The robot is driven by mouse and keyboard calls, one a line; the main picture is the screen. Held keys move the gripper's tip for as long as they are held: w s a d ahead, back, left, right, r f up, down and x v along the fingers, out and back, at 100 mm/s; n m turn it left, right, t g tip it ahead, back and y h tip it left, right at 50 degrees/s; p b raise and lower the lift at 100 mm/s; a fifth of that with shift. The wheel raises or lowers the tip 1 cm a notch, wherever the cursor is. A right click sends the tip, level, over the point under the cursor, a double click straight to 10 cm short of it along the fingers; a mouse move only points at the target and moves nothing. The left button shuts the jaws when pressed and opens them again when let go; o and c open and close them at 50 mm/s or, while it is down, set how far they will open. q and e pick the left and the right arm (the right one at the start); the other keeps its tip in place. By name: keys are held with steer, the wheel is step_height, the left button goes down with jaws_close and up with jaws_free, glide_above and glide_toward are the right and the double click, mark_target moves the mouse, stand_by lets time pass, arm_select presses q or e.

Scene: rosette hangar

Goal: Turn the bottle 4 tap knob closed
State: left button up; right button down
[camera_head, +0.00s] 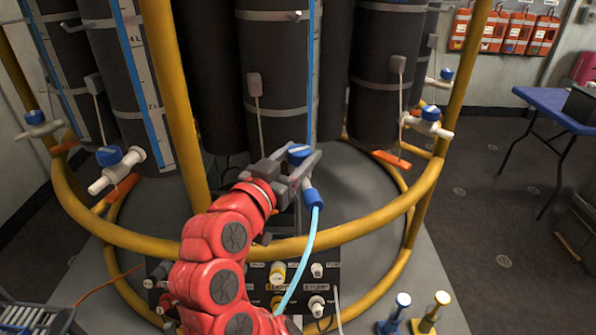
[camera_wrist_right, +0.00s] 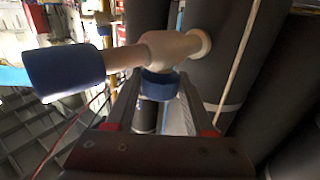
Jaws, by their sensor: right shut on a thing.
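A blue tap knob (camera_head: 299,150) sits on the tap at the front of the middle dark bottle (camera_head: 280,55). My right gripper (camera_head: 298,160) is at this tap with its fingers shut on the knob. In the right wrist view, the blue knob (camera_wrist_right: 160,84) is between the fingertips (camera_wrist_right: 158,98), below the white tap body (camera_wrist_right: 172,48). A blue connector (camera_head: 312,197) on the tap's outlet leads to a light blue hose (camera_head: 304,245). No number shows on the bottle, so I cannot tell which one it is. My left gripper is not in view.
A yellow ring rail (camera_head: 350,232) and upright posts (camera_head: 172,90) surround the bottles. Other blue-knobbed taps stand left (camera_head: 109,156) and right (camera_head: 430,113). A connector panel (camera_head: 254,280) is below the rail. A blue table (camera_head: 548,106) stands at the right.

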steer(key=shift+f+m+g+h+b, duration=0.15)
steer(key=shift+m+g+h+b, duration=0.25)
steer(key=shift+h, duration=0.2)
steer(key=shift+c, duration=1.3)
jaws_free()
steer(key=shift+w, duration=0.1)
steer(key=v, duration=1.7)
steer(key=shift+a+p, duration=0.25)
steer(key=shift+p, duration=0.1)
steer(key=shift+c, duration=0.3)
